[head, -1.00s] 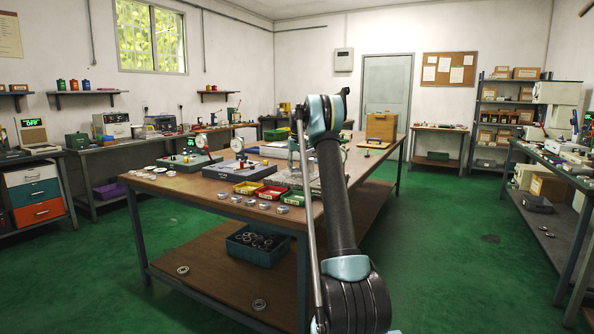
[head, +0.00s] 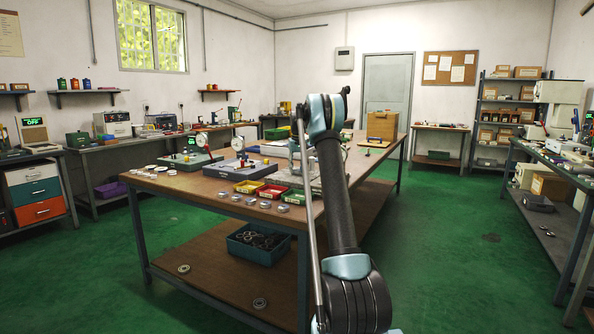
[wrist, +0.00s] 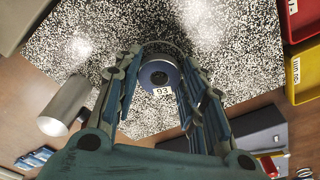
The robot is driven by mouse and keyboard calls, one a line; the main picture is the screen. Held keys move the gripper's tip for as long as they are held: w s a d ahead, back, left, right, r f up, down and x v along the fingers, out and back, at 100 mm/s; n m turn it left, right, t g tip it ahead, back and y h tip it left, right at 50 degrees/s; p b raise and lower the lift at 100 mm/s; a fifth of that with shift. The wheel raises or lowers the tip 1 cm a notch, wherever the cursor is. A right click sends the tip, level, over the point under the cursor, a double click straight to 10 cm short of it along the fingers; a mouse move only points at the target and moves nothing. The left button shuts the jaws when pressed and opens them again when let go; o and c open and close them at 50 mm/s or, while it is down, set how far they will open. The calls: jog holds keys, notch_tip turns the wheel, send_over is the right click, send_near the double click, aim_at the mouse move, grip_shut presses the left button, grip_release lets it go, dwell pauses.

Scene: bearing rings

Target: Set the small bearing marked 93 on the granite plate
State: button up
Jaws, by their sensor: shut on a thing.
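The small bearing (wrist: 157,76) is a dark ring with a blue-grey face and a white tag reading 93, seen in the middle of the wrist view. My gripper (wrist: 155,68) is shut on it, with one finger on each side. The speckled black and white granite plate (wrist: 240,60) lies behind the bearing in that view. I cannot tell whether the bearing touches the plate or hangs just above it. In the head view my arm hides the gripper and the bearing, and part of the plate (head: 284,180) shows beside the arm.
A grey gauge base (wrist: 240,150) is at lower right. Several loose rings lie along the bench's front edge.

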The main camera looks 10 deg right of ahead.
jog(key=shift+f, duration=0.2)
jog(key=o, duration=1.2)
notch_tip(320, 180, up, 12)
jog(key=s, duration=0.1)
jog(key=shift+s+d+f, duration=0.15)
jog(key=shift+s, duration=0.1)
